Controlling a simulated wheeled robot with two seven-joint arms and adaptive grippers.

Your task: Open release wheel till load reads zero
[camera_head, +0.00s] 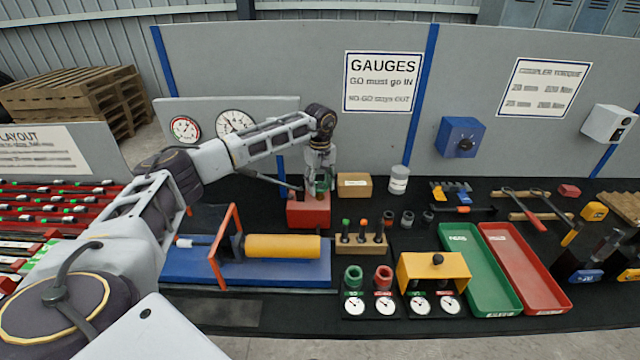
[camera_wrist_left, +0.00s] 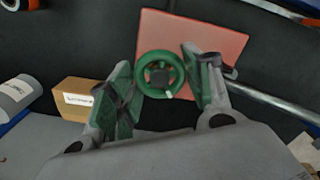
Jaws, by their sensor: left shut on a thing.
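The release wheel is a small green handwheel (camera_wrist_left: 160,74) with a dark hub and a pale mark on its lower rim, on a red pump block (camera_head: 310,213). The red block also shows in the left wrist view (camera_wrist_left: 210,33). My left gripper (camera_head: 318,182) reaches down over the block, its green-padded fingers shut on either side of the wheel. It hides most of the wheel in the head view. Two round gauges stand on the grey panel behind, a smaller one (camera_head: 185,129) and a larger one (camera_head: 235,123). Their readings are too small to tell. My right gripper is not in view.
A blue base (camera_head: 210,272) with a yellow cylinder (camera_head: 283,247) and orange frame (camera_head: 226,245) lies in front. A lever handle (camera_head: 262,178) extends left from the block. A cardboard box (camera_head: 354,185) and grey canister (camera_head: 398,180) stand close on the right.

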